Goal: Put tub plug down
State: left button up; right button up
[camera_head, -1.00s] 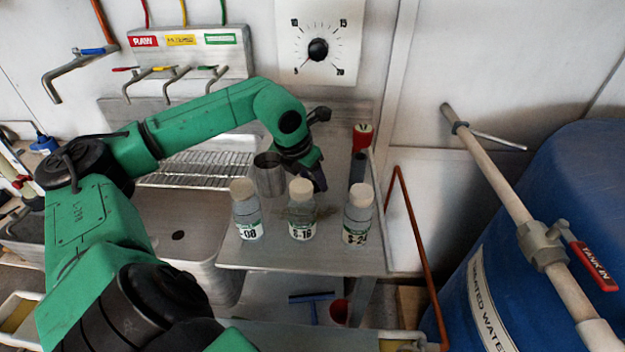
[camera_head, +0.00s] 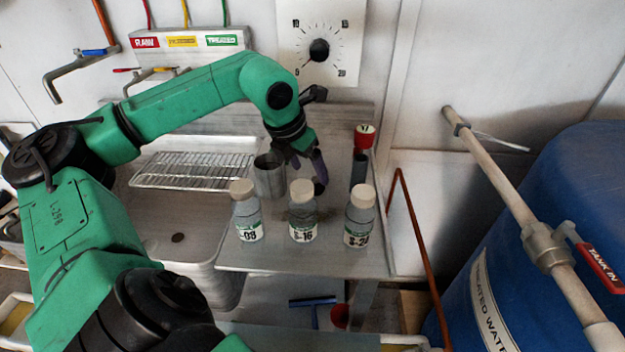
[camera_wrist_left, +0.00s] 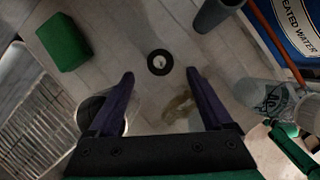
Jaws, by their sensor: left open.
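The tub plug (camera_wrist_left: 160,63) is a small black disc with a pale centre, lying on the steel counter in the left wrist view. In the head view the plug (camera_head: 319,188) shows as a dark spot just below my left gripper (camera_head: 309,169), behind the bottles. In the wrist view my left gripper (camera_wrist_left: 160,76) is open, its two purple fingers apart, with the plug in line with the gap just beyond the tips. Nothing is held between the fingers. My right gripper is in neither view.
A steel beaker (camera_head: 269,176) stands close left of the gripper. Several close obstacles include bottles S-08 (camera_head: 247,218), S-16 (camera_head: 303,218) and S-24 (camera_head: 359,222) in front, and a dark red-topped cylinder (camera_head: 360,165) right. A green block (camera_wrist_left: 62,42) lies nearby. The sink (camera_head: 165,225) is left.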

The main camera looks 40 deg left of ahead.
pick_arm(q)
jog(key=v, duration=0.7)
